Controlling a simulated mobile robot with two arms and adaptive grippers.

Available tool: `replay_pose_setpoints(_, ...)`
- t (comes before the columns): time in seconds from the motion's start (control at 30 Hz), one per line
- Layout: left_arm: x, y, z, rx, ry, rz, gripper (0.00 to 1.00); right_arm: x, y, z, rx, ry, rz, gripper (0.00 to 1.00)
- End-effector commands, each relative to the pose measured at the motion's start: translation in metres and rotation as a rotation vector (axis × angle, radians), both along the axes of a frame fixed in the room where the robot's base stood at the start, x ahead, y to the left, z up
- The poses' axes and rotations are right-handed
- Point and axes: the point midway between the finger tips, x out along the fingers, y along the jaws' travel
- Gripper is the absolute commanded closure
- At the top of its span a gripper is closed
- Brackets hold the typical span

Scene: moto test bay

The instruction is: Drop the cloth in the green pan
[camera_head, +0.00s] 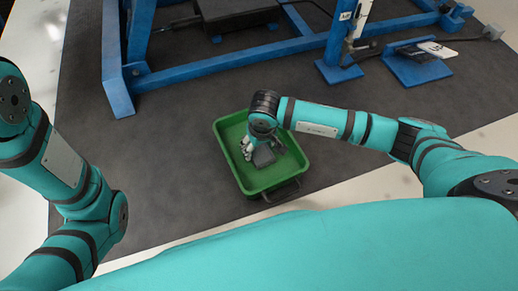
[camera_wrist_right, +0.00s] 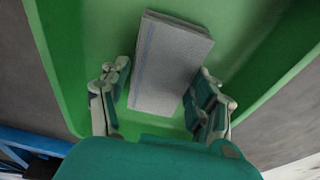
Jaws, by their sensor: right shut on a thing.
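The green pan (camera_head: 287,172) is a rectangular tray on the dark mat. The cloth (camera_wrist_right: 170,65) is grey and folded, with a faint blue stripe along one side. It also shows in the head view as a small dark grey patch (camera_head: 264,156) over the pan. My right gripper (camera_head: 254,151) reaches down within the pan's outline. In the right wrist view its fingers (camera_wrist_right: 163,92) are on both sides of the cloth and hold it. I cannot tell whether the cloth touches the pan's floor. My left gripper is out of view; only its arm shows.
A blue steel frame (camera_head: 230,67) stands behind the pan. A blue foot plate with a black and white item (camera_head: 438,49) is at the upper right. The dark mat (camera_head: 165,150) is clear left of the pan. A dark handle (camera_head: 283,192) is at the pan's near side.

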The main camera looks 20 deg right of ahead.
Motion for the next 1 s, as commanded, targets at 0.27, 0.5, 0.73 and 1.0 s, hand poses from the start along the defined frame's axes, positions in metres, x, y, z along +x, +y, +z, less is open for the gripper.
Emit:
replay_pose_setpoints(0.27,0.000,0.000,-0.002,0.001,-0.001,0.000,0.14,0.001,0.000,-0.002,0.000,-0.002,0.000,0.63)
replay_pose_setpoints(0.5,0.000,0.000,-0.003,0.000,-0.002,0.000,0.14,0.001,0.000,-0.003,0.000,-0.001,0.000,0.18)
replay_pose_setpoints(0.73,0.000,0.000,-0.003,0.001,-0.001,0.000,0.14,0.000,0.000,-0.003,0.000,-0.001,0.000,0.14)
replay_pose_setpoints(1.0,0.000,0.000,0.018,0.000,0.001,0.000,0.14,-0.001,-0.001,0.021,-0.001,-0.003,0.001,0.14)
